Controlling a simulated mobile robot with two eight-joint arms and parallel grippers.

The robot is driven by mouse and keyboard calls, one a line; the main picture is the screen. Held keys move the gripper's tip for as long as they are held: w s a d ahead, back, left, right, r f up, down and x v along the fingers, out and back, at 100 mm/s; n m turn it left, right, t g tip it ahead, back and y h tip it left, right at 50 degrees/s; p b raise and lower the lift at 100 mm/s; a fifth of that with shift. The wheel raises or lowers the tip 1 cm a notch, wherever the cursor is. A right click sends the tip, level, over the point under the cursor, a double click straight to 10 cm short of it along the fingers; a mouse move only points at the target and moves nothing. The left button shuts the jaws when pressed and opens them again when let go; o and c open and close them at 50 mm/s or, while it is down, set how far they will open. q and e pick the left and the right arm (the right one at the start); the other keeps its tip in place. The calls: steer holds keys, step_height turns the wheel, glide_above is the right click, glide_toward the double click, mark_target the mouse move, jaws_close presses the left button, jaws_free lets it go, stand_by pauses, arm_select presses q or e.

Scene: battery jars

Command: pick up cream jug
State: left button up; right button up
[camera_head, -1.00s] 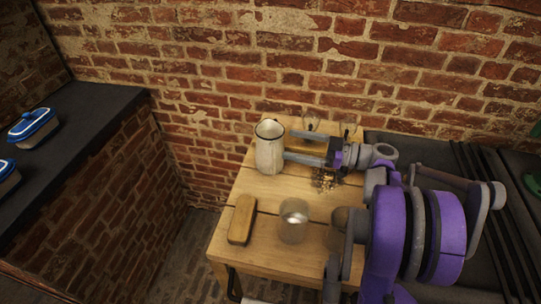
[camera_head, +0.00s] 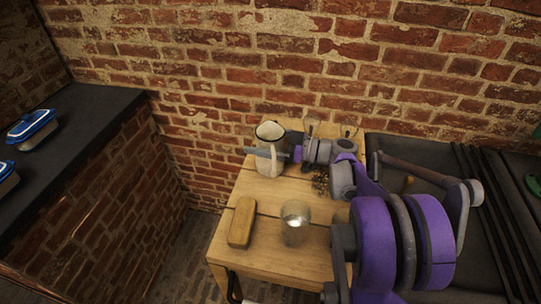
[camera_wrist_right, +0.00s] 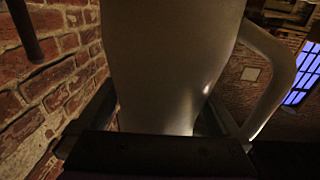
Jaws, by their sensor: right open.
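The cream jug (camera_head: 268,133), pale with a dark rim, stands upright on the wooden table near the brick wall. My right gripper (camera_head: 262,150) is open and around the jug's body. One finger crosses the near side of the jug; the other is hidden behind it. In the right wrist view the jug (camera_wrist_right: 165,55) fills the space between the two fingers (camera_wrist_right: 158,112), and its handle (camera_wrist_right: 278,75) curves on the right. Whether the fingers touch the jug I cannot tell. My left gripper is not in view.
On the wooden table (camera_head: 265,190) are a wooden block (camera_head: 242,222), a clear glass jar (camera_head: 295,223) and a pile of small dark bits (camera_head: 321,183). Glassware (camera_head: 311,127) stands behind my right gripper. A dark counter (camera_head: 75,115) with blue-lidded dishes (camera_head: 32,129) is at the left.

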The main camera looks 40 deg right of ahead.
steer(key=c, duration=1.4)
steer(key=shift+c, duration=0.2)
